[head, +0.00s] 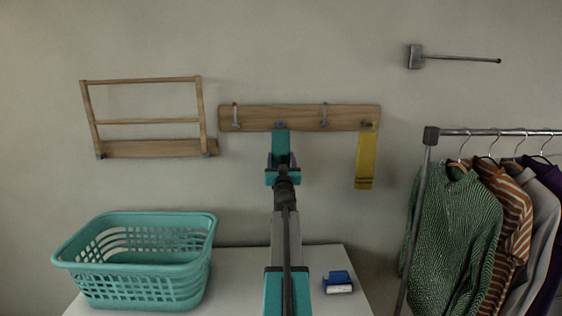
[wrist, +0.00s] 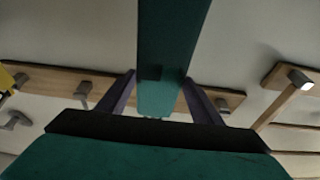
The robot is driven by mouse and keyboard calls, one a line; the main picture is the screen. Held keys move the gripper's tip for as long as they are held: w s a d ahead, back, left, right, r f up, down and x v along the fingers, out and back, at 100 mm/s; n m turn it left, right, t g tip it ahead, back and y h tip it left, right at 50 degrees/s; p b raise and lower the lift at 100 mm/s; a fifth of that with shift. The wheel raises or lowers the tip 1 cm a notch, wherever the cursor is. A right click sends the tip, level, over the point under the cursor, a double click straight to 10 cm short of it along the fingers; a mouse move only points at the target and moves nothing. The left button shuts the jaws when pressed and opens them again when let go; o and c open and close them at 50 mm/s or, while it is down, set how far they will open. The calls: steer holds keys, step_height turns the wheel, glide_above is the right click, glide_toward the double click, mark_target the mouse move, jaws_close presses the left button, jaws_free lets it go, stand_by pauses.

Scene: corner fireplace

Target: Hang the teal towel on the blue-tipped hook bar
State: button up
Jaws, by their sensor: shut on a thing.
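The teal towel (head: 281,142) is a narrow strip held up against the wooden hook bar (head: 300,117). Its upper end is at the blue-tipped hook (head: 281,125), second from the left. I cannot tell whether the towel is on this hook or only in front of it. My gripper (head: 281,159) is just below the bar, shut on the towel. In the wrist view the towel (wrist: 170,45) runs between the two purple fingers of my gripper (wrist: 162,88), with the bar (wrist: 60,80) behind. The towel hides the hook there.
A yellow towel (head: 366,160) hangs from the bar's right hook. Bare hooks (head: 235,118) (head: 324,116) flank the blue-tipped one. A wooden rack (head: 145,148) is left, a metal rod (head: 460,59) upper right. Below are a teal basket (head: 135,262), a blue item (head: 338,281) and a clothes rail (head: 500,132).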

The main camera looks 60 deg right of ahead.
steer(key=shift+w+d+f, duration=0.1)
steer(key=shift+d+f, duration=0.05)
steer(key=shift+f, duration=0.3)
stand_by(0.6)
stand_by(0.4)
steer(key=o, duration=1.3)
steer(key=shift+c, duration=0.2)
steer(key=shift+b, duration=0.3)
steer(key=b+v, duration=0.2)
steer(key=v, duration=1.1)
steer(key=shift+s+a+b, duration=0.25)
steer(key=shift+s+b, duration=0.05)
steer(key=shift+b, duration=0.05)
